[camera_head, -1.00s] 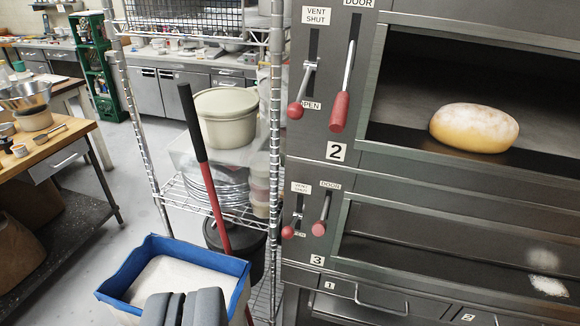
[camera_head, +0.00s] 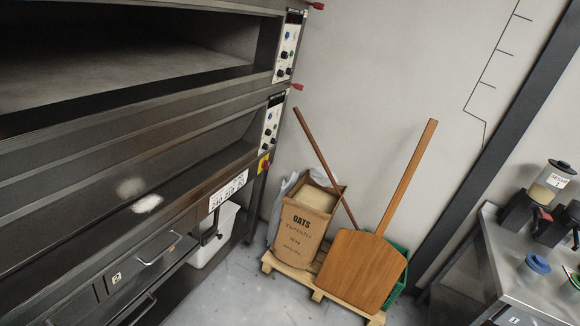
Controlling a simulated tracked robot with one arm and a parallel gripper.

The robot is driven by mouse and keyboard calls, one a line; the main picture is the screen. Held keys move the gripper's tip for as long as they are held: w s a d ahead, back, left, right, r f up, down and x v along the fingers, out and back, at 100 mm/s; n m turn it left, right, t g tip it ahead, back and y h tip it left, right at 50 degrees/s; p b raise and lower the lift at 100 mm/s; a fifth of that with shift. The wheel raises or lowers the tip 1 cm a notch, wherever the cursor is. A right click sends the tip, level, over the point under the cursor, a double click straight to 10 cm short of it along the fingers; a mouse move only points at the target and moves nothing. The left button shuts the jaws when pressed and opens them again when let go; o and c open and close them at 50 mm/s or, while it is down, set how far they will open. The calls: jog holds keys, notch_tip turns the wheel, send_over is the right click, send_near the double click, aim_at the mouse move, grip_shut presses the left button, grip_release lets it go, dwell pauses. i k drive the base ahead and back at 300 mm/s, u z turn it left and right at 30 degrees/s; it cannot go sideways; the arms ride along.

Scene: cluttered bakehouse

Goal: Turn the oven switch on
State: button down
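The oven (camera_head: 70,150) is a dark metal deck oven that fills the left side of the view. A red switch on a yellow plate (camera_head: 264,165) sits at the right end of its front, below the lower control panel (camera_head: 271,124). It is small, and I cannot tell its position. An upper control panel (camera_head: 288,48) with dark knobs is above. My gripper is not in view.
A wooden peel (camera_head: 358,270) and an oats sack (camera_head: 305,225) stand on a pallet (camera_head: 318,295) right of the oven. A steel counter (camera_head: 525,280) with a grinder (camera_head: 545,190) is at the right. Grey floor shows between.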

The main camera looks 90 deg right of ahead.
aim_at(266, 164)
jog(key=z, duration=2.1)
jog(key=i, duration=0.3)
jog(key=z, duration=0.75)
jog(key=i, duration=2.55)
jog(key=u, duration=0.65)
